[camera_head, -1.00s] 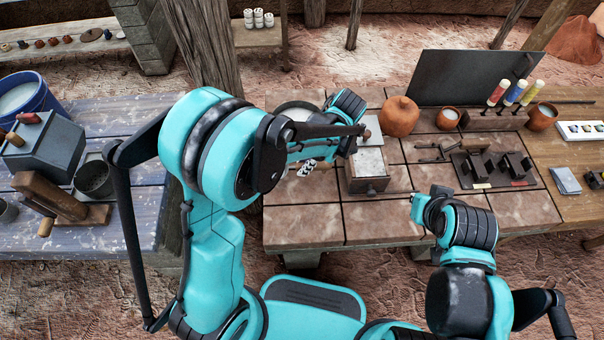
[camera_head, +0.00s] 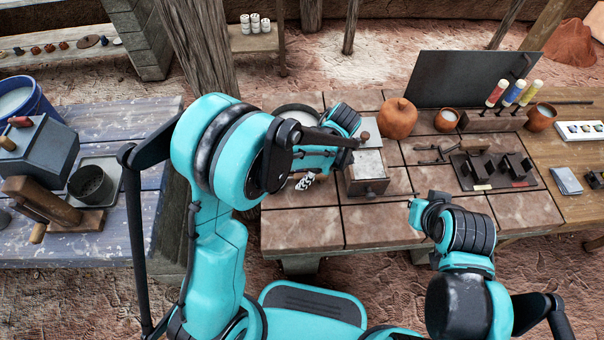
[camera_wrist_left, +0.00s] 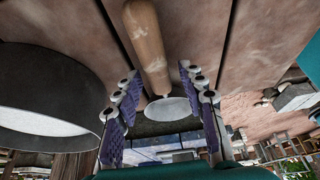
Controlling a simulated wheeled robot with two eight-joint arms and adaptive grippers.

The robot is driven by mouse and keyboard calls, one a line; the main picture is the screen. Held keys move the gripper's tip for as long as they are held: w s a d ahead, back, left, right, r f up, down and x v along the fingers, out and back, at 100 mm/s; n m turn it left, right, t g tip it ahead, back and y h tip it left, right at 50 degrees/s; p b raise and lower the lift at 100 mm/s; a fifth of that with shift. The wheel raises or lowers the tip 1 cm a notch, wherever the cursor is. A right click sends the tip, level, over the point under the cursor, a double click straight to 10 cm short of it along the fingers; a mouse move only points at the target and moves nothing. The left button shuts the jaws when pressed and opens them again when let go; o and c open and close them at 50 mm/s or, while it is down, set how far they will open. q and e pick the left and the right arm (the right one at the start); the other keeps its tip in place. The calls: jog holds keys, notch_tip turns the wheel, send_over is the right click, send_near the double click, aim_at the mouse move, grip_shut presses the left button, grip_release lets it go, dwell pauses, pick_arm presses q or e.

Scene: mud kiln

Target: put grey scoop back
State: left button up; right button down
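The scoop shows in the left wrist view, with a light wooden handle (camera_wrist_left: 150,45) and a grey rounded head (camera_wrist_left: 172,108). My left gripper (camera_wrist_left: 160,85) is open, its fingers on either side of the scoop; contact is not clear. In the head view my left gripper (camera_head: 306,181) is low over the tiled table, mostly hidden by my arm, and the scoop cannot be made out. My right arm's end (camera_head: 418,212) is over the table's front edge; its fingers are not clear.
A dark bowl with white contents (camera_wrist_left: 50,95) is close beside the left gripper; the head view shows its rim (camera_head: 298,108). A wooden box (camera_head: 368,187), an orange pot (camera_head: 397,118) and dark metal blocks (camera_head: 478,168) stand to the right. The front tiles (camera_head: 300,230) are clear.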

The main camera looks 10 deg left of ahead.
pick_arm(q)
jog(key=shift+r, duration=0.1)
jog(key=shift+d+r+p, duration=0.1)
jog(key=shift+r+p, duration=0.2)
jog(key=shift+r, duration=0.05)
jog(key=p+v, duration=0.4)
jog(key=v, duration=0.7)
jog(key=s+a+r+m+t+h, duration=0.2)
jog(key=s+a+r+m+t, duration=0.2)
jog(key=m, duration=0.6)
jog(key=s+a+r+m+t+h, duration=0.2)
jog(key=s+a+r+m+t, duration=0.2)
jog(key=s+a+m, duration=0.3)
jog(key=s+m, duration=0.1)
jog(key=m, duration=0.3)
jog(key=shift+a, duration=0.25)
jog(key=shift+r, duration=0.15)
